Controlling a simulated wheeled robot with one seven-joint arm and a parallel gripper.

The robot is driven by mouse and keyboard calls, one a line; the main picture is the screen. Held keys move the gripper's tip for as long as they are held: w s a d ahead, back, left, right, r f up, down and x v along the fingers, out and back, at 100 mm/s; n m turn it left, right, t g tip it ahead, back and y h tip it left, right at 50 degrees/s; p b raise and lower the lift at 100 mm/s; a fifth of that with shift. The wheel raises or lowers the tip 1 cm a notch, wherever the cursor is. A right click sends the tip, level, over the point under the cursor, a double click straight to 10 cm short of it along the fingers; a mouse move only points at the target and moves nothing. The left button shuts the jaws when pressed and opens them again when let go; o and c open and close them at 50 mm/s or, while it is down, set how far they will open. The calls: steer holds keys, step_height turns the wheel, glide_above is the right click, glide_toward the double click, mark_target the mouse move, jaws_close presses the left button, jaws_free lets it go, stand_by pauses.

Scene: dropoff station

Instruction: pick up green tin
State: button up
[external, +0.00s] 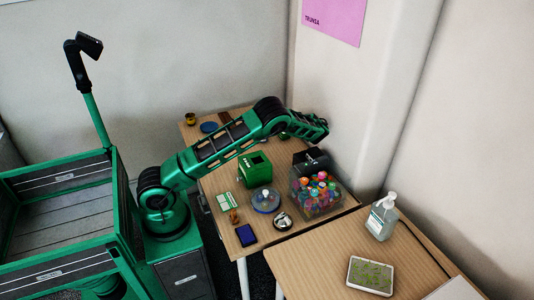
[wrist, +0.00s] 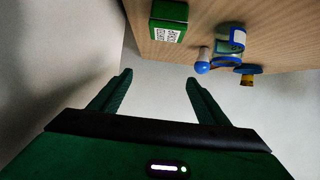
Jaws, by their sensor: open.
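A green box-shaped thing (external: 256,168) with small white marks stands on the wooden table in the external view, left of the clear bin; it may be the green tin. In the wrist view a green box (wrist: 168,20) with a white coded label sits at the top edge, beyond the fingertips. I cannot tell whether these are the same thing. My gripper (wrist: 158,78) is open, with nothing between its two green fingers. It is apart from the green box. In the external view my arm reaches over the table towards the wall corner, and the fingers are not clear.
A sanitizer bottle (external: 382,217) and a white tray (external: 370,276) stand on the second table. Walls are close.

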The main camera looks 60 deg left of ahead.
steer(key=shift+f, duration=2.7)
step_height(320, 180, down, 2)
steer(key=shift+f, duration=0.25)
steer(key=shift+x, duration=1.55)
steer(key=shift+r, duration=0.1)
steer(key=c, duration=1.4)
steer(key=shift+o, duration=0.2)
